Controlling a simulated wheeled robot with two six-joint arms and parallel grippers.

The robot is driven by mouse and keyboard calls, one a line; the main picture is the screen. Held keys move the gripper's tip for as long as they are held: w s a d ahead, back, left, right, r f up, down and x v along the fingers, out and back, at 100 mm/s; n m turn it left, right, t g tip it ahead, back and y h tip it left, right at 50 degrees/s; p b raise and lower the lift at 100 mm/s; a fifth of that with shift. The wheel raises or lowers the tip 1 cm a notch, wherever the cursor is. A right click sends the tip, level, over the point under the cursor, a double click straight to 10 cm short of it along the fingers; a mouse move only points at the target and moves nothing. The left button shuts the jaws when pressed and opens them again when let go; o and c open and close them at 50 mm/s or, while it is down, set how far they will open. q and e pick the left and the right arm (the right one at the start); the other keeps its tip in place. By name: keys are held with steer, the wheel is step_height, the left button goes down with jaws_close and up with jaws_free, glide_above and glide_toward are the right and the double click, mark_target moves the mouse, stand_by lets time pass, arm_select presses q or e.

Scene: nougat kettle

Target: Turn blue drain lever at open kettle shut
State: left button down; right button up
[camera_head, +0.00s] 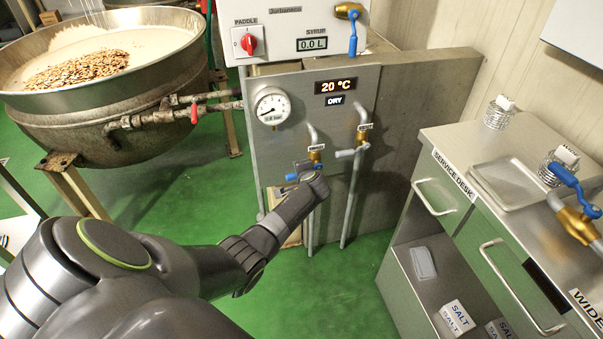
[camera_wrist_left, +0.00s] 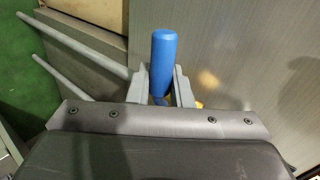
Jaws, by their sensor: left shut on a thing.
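A blue lever (camera_head: 291,177) sticks out to the left at the left-hand brass valve (camera_head: 316,155) on the panel's front. My left gripper (camera_head: 306,170) is at this valve, and its fingers partly hide the lever. In the left wrist view the blue lever handle (camera_wrist_left: 163,62) stands between the two fingers of my left gripper (camera_wrist_left: 161,85), which is shut on it. The rounded handle end extends past the fingertips. The kettle (camera_head: 110,85), with a pale mass and brown flakes inside, stands open at the left. My right gripper is in neither view.
A grey-levered valve (camera_head: 347,153) stands close to the right of the gripped one. Another blue lever (camera_head: 352,45) hangs by the syrup display. The service desk (camera_head: 450,160) stands at the right.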

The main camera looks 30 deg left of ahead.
arm_select(q)
steer(key=shift+r+m+p, duration=0.25)
steer(key=shift+m+p, duration=0.05)
stand_by(0.4)
steer(key=c, duration=1.4)
jaws_free()
steer(key=shift+o, duration=0.2)
